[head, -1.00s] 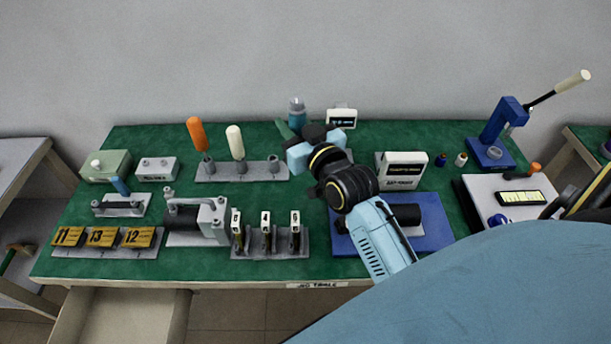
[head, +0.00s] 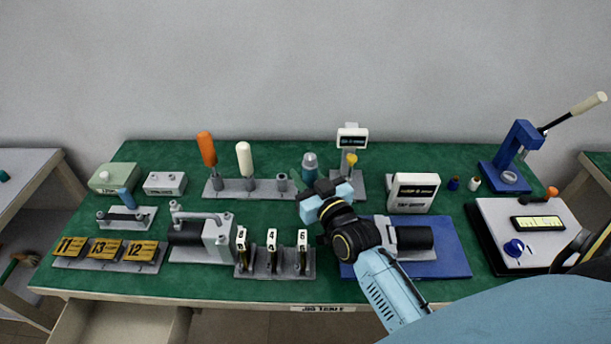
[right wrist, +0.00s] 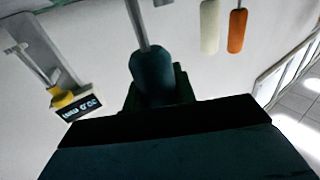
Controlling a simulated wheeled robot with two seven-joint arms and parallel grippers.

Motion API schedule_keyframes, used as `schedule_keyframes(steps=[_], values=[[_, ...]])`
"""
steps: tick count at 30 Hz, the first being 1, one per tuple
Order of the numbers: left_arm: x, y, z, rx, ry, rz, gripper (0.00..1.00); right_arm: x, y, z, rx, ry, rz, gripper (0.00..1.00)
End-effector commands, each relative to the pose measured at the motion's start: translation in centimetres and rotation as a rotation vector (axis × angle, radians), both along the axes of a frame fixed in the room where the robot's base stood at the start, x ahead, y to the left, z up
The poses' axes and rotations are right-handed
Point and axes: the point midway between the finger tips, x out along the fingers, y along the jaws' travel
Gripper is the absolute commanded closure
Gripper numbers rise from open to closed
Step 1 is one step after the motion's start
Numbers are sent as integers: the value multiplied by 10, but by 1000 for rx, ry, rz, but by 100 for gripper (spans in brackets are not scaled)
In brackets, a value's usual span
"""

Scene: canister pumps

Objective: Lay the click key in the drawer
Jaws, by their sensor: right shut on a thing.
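My right gripper (head: 318,198) is above the middle of the green table, just behind the blue plate. In the right wrist view it is shut on a dark teal handle (right wrist: 152,75) with a thin metal shaft, which I take to be the click key. In the head view the gripper hides most or all of it. The open drawer (head: 70,326) juts out under the table's front left edge; only part of it shows and its visible inside looks bare. My left gripper is not in view.
A rack (head: 232,192) holds an orange-handled and a white-handled tool beside an empty-looking socket. Pump parts (head: 205,238), numbered stands (head: 272,262) and yellow number plates (head: 105,249) crowd the front left. A blue plate (head: 450,252) lies to the right.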

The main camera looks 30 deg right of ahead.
Motion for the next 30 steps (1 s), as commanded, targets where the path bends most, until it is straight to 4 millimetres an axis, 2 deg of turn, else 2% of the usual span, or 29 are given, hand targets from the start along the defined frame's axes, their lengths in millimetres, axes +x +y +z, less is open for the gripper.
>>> schedule_keyframes(steps=[2, 3, 7, 19, 23, 30], values=[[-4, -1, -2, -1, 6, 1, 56, 0, 0, -3, 0, -1, 0, 100], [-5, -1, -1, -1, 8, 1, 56, 0, 0, -3, 0, 0, 0, 70], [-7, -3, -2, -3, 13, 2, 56, 0, 0, -2, 0, 0, 0, 53], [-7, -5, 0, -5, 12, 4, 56, -4, 0, 1, 0, 2, 0, 52], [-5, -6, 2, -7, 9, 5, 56, -23, 1, 0, 0, 4, 0, 52], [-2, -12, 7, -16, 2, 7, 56, -71, 2, 0, 0, 6, 1, 52]])
